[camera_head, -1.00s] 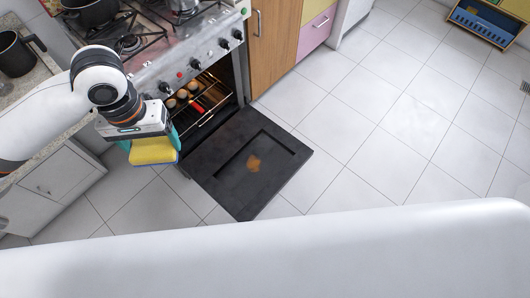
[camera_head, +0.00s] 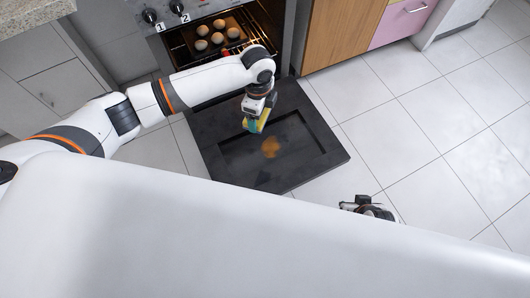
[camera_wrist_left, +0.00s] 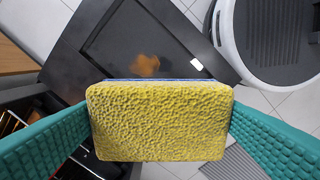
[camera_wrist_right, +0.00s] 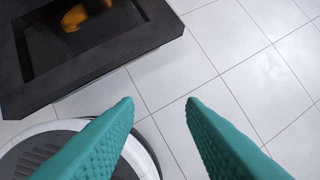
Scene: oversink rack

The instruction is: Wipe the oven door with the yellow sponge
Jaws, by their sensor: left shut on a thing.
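The black oven door (camera_head: 222,144) is folded down flat in front of the oven, with an orange-brown stain (camera_head: 270,147) on its inner panel. The stain also shows in the left wrist view (camera_wrist_left: 145,66). My left gripper (camera_head: 256,120) is shut on the yellow sponge (camera_wrist_left: 158,122), teal fingers on its two sides. The sponge is above the door, near the stain's upper left in the head view; whether it touches the door cannot be told. My right gripper (camera_wrist_right: 160,105) is open and empty over the floor beside the door; in the head view only part of its arm shows.
The open oven holds a rack with several round buns (camera_head: 202,44). Stove knobs (camera_head: 150,15) sit above it at the left. Wooden and pink cabinets (camera_head: 400,22) stand right of the oven. The tiled floor (camera_head: 430,120) to the right is clear.

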